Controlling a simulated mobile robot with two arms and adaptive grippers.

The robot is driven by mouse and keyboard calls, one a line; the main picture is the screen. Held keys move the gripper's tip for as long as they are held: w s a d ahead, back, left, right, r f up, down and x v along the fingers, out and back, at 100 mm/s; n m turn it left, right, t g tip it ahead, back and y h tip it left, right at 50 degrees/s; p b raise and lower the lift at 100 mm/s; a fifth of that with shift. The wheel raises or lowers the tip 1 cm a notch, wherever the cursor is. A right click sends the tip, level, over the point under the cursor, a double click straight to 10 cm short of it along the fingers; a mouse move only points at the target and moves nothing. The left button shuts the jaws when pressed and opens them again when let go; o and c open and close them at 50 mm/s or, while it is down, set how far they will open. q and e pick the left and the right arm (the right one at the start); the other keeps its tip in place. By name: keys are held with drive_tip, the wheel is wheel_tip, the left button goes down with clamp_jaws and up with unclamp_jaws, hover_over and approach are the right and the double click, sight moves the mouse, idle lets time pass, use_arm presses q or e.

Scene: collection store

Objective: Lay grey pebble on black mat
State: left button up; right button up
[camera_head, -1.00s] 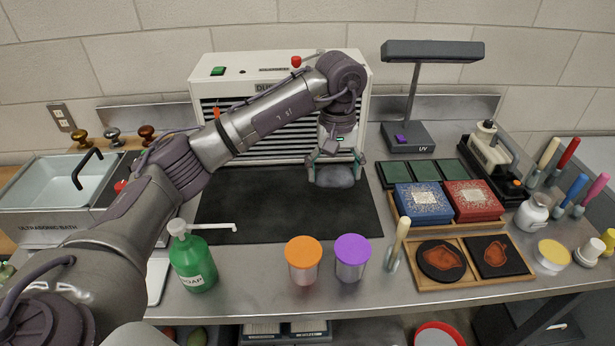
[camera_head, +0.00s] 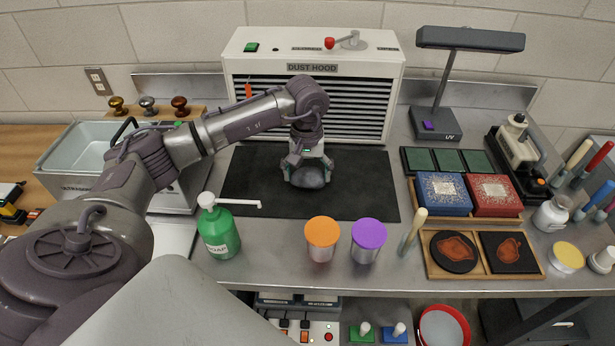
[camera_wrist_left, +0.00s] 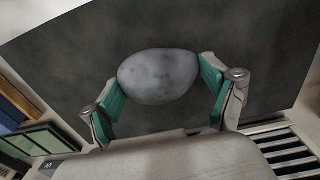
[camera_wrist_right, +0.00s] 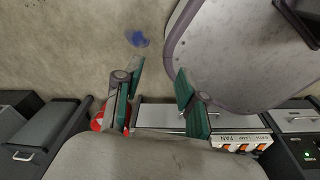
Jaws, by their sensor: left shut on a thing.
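The grey pebble (camera_head: 308,177) is a smooth, speckled oval over the middle of the black mat (camera_head: 250,198) in the head view. My left gripper (camera_head: 308,165) points down and is shut on it. In the left wrist view the pebble (camera_wrist_left: 158,77) sits between the two green-padded fingers, with the dark mat (camera_wrist_left: 235,40) behind it. Whether the pebble touches the mat or hangs just above it, I cannot tell. My right gripper (camera_wrist_right: 160,75) shows only in the right wrist view, open and empty, away from the mat.
The dust hood (camera_head: 312,75) stands behind the mat. A green soap bottle (camera_head: 218,230), an orange-lidded jar (camera_head: 322,240) and a purple-lidded jar (camera_head: 368,240) stand in front. Blue and red boxes (camera_head: 443,194) are to the right. The mat around the pebble is clear.

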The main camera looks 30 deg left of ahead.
sight(307, 173)
use_arm(q)
wheel_tip(307, 173, down, 2)
drive_tip(key=shift+f+p, duration=0.1)
drive_tip(key=shift+p, duration=0.2)
drive_tip(key=shift+f, duration=0.15)
use_arm(e)
drive_tip(key=shift+s+r, duration=0.35)
drive_tip(key=shift+s, duration=0.55)
use_arm(q)
drive_tip(key=o, duration=1.3)
drive_tip(key=shift+f, duration=0.1)
use_arm(e)
drive_tip(key=shift+w, duration=0.1)
use_arm(q)
drive_tip(key=shift+r, duration=0.25)
wheel_tip(307, 173, up, 12)
drive_tip(key=b, duration=0.3)
drive_tip(key=shift+f, duration=0.1)
use_arm(e)
wheel_tip(307, 173, down, 3)
drive_tip(key=shift+w, duration=0.15)
